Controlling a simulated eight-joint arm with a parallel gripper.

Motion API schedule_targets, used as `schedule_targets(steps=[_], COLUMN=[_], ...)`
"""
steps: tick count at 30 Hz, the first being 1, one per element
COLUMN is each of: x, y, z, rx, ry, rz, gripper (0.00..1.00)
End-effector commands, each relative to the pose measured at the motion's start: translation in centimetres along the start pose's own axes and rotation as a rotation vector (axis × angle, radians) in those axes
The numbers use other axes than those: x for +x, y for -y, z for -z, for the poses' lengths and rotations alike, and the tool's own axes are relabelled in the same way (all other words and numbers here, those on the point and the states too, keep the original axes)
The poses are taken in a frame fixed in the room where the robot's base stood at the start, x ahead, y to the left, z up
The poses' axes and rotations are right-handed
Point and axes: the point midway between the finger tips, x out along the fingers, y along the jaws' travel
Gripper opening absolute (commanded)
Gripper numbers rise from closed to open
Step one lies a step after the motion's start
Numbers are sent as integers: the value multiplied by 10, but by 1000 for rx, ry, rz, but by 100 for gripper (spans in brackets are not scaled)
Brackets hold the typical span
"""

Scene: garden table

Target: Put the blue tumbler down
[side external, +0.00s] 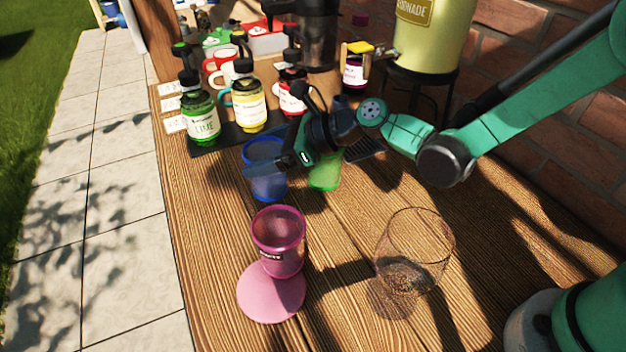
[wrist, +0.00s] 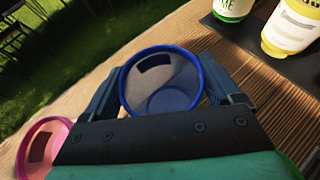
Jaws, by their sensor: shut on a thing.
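The blue tumbler (side external: 266,182) is upright near the middle of the wooden table in the side view, in front of the syrup bottles. My gripper (side external: 268,167) is shut around its upper part. In the wrist view the blue tumbler's open rim (wrist: 162,80) sits between the two fingers of my gripper (wrist: 165,95), and it looks empty. I cannot tell whether its base touches the table.
A clear glass (side external: 414,250) is at right. A green tumbler (side external: 325,173) is just right of my gripper. Bottles (side external: 199,115) stand on a dark tray behind. Bare wood lies at front left.

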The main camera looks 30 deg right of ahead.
Motion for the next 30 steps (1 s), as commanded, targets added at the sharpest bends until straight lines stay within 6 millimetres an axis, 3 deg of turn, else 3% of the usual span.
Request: schedule_targets(steps=[6,17,18,19,30], x=[9,11,11,11,6], y=[0,0,0,0,0], z=[19,22,22,22,19], rx=[0,0,0,0,1], ry=[0,0,0,0,0], rz=[0,0,0,0,1], gripper=[23,23,89,98,100])
